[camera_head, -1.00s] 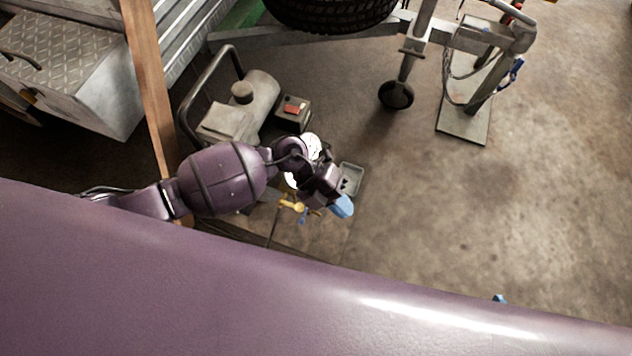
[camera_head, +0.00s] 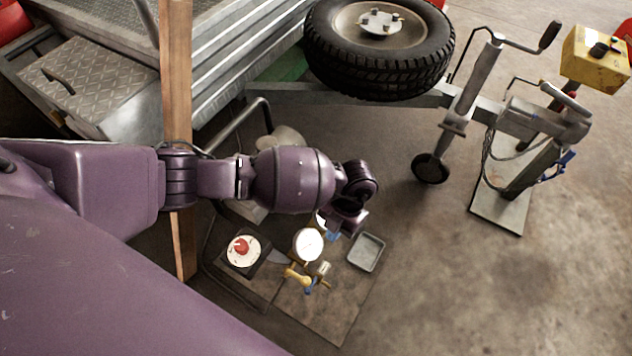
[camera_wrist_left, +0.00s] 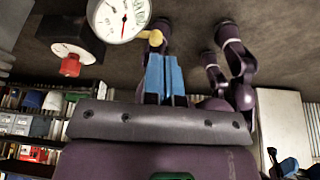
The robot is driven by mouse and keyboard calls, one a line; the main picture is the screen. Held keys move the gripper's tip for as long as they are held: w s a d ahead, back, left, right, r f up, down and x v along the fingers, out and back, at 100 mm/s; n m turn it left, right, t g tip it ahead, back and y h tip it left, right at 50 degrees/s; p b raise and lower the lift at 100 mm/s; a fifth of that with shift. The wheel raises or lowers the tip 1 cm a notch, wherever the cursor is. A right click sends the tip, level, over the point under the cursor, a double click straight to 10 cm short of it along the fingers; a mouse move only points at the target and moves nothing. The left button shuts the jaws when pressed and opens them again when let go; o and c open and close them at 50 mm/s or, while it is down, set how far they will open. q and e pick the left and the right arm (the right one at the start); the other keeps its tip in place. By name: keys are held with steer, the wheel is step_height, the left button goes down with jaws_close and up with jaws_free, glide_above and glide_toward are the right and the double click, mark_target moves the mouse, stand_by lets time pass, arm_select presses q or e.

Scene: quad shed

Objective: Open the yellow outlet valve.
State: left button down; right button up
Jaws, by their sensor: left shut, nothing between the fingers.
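The yellow outlet valve (camera_head: 297,275) shows as a yellow handle on the low bench in the head view, just below a white dial gauge (camera_head: 308,245). My left gripper (camera_head: 331,231) hangs above and behind the gauge, partly hidden by its own wrist. In the left wrist view its blue fingers (camera_wrist_left: 164,77) are together with nothing between them. A yellow part (camera_wrist_left: 152,38) shows beyond their tips, partly covered by them; I cannot tell whether they touch. My right gripper is not seen in the head view; a small blue shape in the wrist view is too unclear to name.
A red knob on a white round face (camera_head: 242,248) sits left of the gauge. A grey tray (camera_head: 367,252) lies to its right. A wooden post (camera_head: 177,90) stands left, under my arm. A trailer wheel (camera_head: 380,45) and jack are behind.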

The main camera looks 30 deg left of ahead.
mark_target(297, 276)
arm_select(q)
steer(key=s+a+f+b, duration=0.1)
steer(key=s+f+b, duration=0.3)
steer(key=s+f, duration=0.3)
steer(key=shift+w+x, duration=0.25)
steer(key=shift+x, duration=1)
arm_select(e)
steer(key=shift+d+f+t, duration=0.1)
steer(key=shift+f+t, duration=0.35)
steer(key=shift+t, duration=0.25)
arm_select(q)
steer(key=shift+a+f, duration=0.1)
steer(key=shift+a, duration=0.1)
